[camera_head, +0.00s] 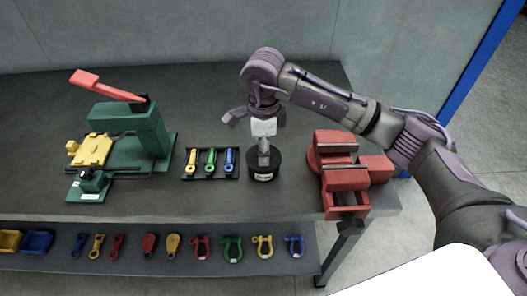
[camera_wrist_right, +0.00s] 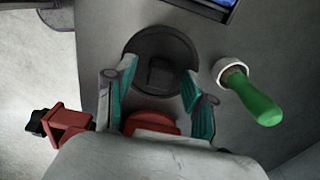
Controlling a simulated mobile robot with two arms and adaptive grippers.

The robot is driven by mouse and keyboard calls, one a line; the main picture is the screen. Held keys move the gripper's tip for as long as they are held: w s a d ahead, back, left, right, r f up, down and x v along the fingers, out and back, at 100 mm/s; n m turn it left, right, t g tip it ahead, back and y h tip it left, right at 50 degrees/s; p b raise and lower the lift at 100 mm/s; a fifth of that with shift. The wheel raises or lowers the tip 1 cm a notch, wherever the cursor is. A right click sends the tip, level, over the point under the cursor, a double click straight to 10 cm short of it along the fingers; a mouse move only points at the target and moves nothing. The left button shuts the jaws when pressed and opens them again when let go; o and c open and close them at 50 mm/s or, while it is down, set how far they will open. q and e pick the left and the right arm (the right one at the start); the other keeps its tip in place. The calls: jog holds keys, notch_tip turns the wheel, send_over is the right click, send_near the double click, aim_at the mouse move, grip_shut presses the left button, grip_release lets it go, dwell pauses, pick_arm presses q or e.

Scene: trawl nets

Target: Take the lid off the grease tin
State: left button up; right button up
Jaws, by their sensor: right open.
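The grease tin (camera_head: 263,175) is a short black cylinder with a pale label, upright on the dark bench. In the right wrist view I see its round black top from above, the lid (camera_wrist_right: 143,48), with a squarish raised knob in the middle. My right gripper (camera_head: 264,152) points down directly over the tin. In the wrist view its teal-padded fingers (camera_wrist_right: 158,88) are apart, on either side of the lid's near part. I cannot tell whether they touch the lid. Part of the lid is hidden by the gripper in the head view. My left gripper is not in view.
A red vise (camera_head: 345,175) stands close right of the tin. A tool rack (camera_head: 210,176) and green lever press (camera_head: 125,140) are to the left. A green-handled tool (camera_wrist_right: 258,100) is beside the tin in the wrist view. Several shackles line the lower shelf (camera_head: 180,268).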

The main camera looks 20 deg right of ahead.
jog(key=shift+f, duration=0.15)
jog(key=shift+c, duration=0.2)
grip_shut()
